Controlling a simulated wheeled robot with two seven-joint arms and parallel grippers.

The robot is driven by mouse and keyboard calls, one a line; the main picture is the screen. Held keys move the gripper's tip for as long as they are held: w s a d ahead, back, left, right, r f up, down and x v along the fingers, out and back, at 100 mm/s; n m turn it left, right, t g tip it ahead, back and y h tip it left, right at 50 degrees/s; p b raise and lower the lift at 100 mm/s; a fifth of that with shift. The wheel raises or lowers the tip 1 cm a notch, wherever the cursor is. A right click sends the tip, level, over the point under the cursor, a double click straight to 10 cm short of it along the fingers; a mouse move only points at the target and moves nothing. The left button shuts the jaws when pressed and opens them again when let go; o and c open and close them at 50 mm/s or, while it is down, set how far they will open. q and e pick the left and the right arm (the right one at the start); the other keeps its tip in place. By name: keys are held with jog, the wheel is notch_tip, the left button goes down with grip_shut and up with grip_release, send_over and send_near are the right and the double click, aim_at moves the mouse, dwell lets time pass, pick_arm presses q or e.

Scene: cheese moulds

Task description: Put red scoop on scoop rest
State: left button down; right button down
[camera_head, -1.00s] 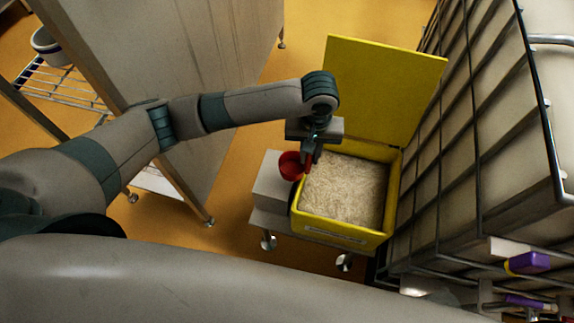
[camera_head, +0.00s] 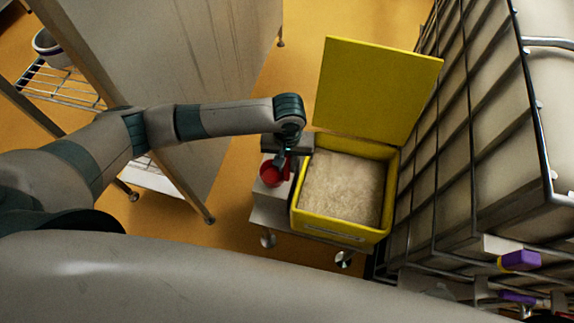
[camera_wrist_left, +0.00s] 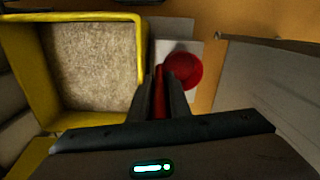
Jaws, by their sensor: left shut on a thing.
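The red scoop (camera_head: 270,174) is held by its handle in my left gripper (camera_head: 283,160), which is shut on it. In the left wrist view the scoop's round red bowl (camera_wrist_left: 184,70) shows just beyond the fingers, and the red handle lies between the fingertips (camera_wrist_left: 165,88). The scoop is over the grey box-like stand (camera_head: 267,212) at the left side of the yellow bin; this is probably the scoop rest. I cannot tell whether the scoop touches it. In the wrist view a pale surface (camera_wrist_left: 157,52) shows beside the scoop. My right gripper is not in view.
The yellow bin (camera_head: 296,215) is open and full of pale grains, its lid (camera_head: 375,90) raised at the back. A caged white tank (camera_head: 490,130) stands close on the right. A large grey panel (camera_head: 205,90) stands on the left. Orange floor is clear between panel and bin.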

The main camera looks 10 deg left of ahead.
pick_arm(q)
jog(key=shift+f, duration=1)
jog(key=shift+f, duration=0.1)
jog(key=c, duration=1.6)
grip_release()
jog(key=shift+c, duration=0.2)
notch_tip(320, 180, up, 11)
jog(key=shift+d+f+b, duration=0.1)
jog(key=shift+b, duration=0.6)
jog(key=shift+r, duration=0.75)
